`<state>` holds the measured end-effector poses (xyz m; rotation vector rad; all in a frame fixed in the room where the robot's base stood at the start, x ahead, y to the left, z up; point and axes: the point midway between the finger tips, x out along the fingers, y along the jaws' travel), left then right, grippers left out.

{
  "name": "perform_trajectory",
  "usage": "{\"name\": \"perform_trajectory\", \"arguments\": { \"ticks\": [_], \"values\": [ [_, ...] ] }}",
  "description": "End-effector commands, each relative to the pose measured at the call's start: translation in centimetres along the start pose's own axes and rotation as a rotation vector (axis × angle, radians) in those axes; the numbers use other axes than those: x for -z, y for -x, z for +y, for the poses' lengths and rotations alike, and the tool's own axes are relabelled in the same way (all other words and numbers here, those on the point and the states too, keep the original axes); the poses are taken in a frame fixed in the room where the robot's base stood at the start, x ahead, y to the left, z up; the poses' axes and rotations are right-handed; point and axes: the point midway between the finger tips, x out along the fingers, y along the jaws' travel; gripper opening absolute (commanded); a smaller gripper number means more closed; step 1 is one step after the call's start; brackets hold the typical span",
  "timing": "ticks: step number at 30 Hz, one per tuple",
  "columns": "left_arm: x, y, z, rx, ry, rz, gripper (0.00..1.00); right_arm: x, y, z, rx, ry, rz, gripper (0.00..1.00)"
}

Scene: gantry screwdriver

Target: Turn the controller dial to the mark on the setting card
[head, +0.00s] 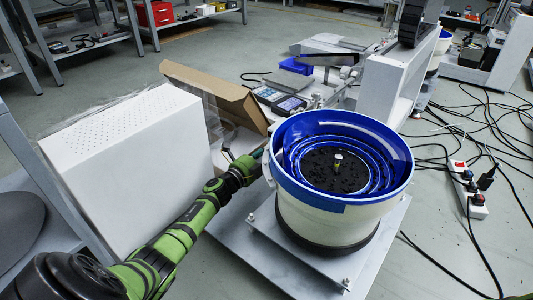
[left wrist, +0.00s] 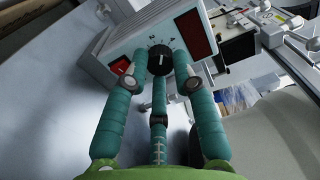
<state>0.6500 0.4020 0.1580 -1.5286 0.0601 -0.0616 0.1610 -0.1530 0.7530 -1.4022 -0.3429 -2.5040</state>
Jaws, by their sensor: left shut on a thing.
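The controller (left wrist: 125,48) is a grey box in the left wrist view. It has a black dial (left wrist: 159,60) with a short white pointer line, roughly upright in the picture, and small marks above it. My left gripper (left wrist: 160,66) has its teal fingers shut around the dial. A red display (left wrist: 194,33) is to the dial's right and a red switch (left wrist: 120,66) to its left. I cannot make out a setting card. My right gripper is not in view.
The white and blue bowl feeder (head: 325,215) stands on a grey plate (head: 235,235), close beside my left wrist. A white perforated box (head: 130,170) and an open cardboard box (head: 205,85) are to the left. Cables and a power strip (head: 468,190) lie on the floor at right.

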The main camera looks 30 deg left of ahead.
Motion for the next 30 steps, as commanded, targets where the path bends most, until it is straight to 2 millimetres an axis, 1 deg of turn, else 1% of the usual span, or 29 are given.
{"name": "perform_trajectory", "arguments": {
  "ticks": [2,3,4,5,14,17,19,23,30],
  "values": [
    [0.0,-0.2,-0.3,0.005,0.000,-0.001,0.00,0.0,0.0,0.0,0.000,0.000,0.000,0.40],
    [0.0,-0.2,-0.3,0.005,0.000,-0.001,0.31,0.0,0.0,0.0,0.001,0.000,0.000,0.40],
    [0.0,-0.2,-0.3,0.005,0.000,-0.001,0.43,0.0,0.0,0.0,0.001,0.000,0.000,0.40],
    [0.0,-0.2,-0.3,0.005,0.001,-0.001,0.50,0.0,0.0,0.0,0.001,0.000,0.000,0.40],
    [0.0,-0.1,-0.1,0.002,0.001,0.000,0.50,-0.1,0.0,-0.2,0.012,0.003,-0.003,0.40],
    [0.0,0.3,0.0,0.001,0.000,0.000,0.50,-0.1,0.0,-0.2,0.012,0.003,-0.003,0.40],
    [-0.1,0.9,0.0,0.000,-0.001,-0.001,0.50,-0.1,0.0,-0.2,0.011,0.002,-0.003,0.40],
    [0.0,2.8,0.1,0.000,-0.001,0.001,0.50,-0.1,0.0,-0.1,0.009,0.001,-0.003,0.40],
    [0.1,7.5,0.1,0.000,0.001,0.001,0.50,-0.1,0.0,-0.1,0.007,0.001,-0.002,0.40]
  ]
}}
